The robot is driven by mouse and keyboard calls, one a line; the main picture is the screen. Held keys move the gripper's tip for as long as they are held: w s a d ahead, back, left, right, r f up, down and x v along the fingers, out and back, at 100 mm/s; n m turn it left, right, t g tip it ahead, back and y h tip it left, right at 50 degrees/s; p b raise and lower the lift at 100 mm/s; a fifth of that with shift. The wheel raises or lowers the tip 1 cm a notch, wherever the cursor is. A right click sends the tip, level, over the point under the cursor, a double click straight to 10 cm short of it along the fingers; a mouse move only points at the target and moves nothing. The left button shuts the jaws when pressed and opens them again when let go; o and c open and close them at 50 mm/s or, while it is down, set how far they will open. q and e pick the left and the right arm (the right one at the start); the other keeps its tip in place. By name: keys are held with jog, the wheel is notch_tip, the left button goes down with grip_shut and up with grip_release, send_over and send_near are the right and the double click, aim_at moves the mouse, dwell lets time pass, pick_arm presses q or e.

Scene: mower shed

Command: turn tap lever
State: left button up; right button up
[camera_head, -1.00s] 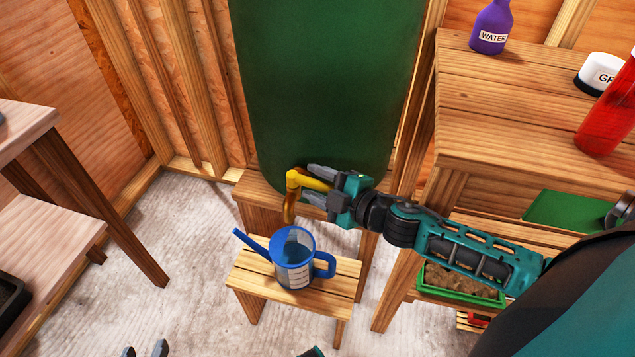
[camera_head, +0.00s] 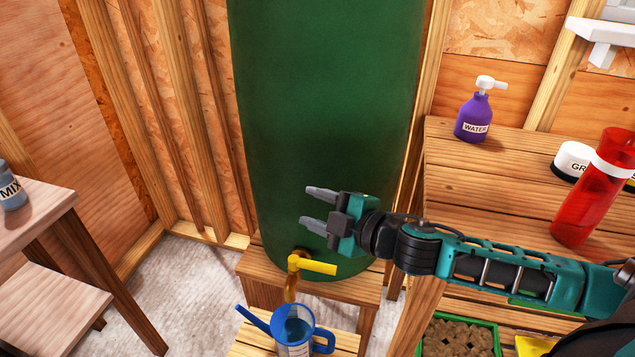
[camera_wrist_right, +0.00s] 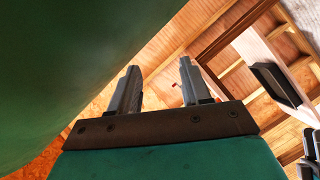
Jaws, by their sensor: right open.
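The yellow tap lever (camera_head: 318,267) sits low on the front of the green barrel (camera_head: 325,130) and points to the right.
The barrel stands on a wooden stand (camera_head: 255,268). A table (camera_head: 40,215) stands at the left.

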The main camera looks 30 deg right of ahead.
pick_arm(q)
jog(key=shift+s+a+f+p, duration=0.3)
jog(key=shift+s+a+f, duration=0.05)
jog(key=shift+s+a, duration=0.15)
pick_arm(e)
notch_tip(320, 180, up, 3)
pick_arm(q)
jog(key=shift+w, duration=0.1)
